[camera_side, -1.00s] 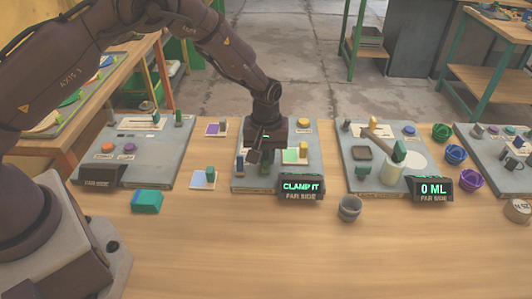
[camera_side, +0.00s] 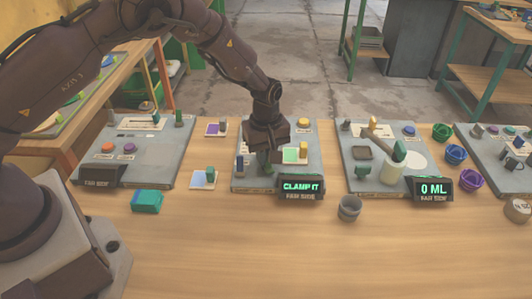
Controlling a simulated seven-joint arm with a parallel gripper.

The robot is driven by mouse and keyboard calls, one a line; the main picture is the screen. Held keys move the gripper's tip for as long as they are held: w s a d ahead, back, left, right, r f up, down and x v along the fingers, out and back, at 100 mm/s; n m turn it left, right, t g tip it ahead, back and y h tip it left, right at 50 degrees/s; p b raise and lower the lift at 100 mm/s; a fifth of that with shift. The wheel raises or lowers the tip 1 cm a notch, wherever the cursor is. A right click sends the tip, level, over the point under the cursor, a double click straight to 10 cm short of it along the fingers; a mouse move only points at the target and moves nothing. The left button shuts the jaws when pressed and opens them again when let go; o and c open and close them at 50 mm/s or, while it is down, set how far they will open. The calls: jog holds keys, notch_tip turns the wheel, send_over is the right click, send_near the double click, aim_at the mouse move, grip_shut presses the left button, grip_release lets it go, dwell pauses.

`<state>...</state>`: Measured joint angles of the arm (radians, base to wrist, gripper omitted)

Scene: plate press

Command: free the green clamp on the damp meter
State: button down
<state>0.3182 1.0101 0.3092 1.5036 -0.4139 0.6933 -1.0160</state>
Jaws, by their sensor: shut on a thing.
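The station with the "CLAMP IT" display (camera_side: 301,187) is a grey board (camera_side: 312,160) in the middle of the table. I take it for the damp meter. My gripper (camera_side: 267,157) is low over this board, left of a light green pad (camera_side: 291,155). A dark green piece (camera_side: 264,168), which looks like the green clamp, shows right under my gripper. My gripper is shut on it. The fingertips and the upper part of the clamp are mostly hidden by my gripper's body.
The display stands at the board's front edge. Other boards stand left (camera_side: 155,165) and right (camera_side: 362,186), with a grey cup (camera_side: 349,208) in front. The front table is mostly clear.

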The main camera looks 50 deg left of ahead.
jog(key=c, duration=1.1)
grip_release()
notch_tip(320, 180, up, 13)
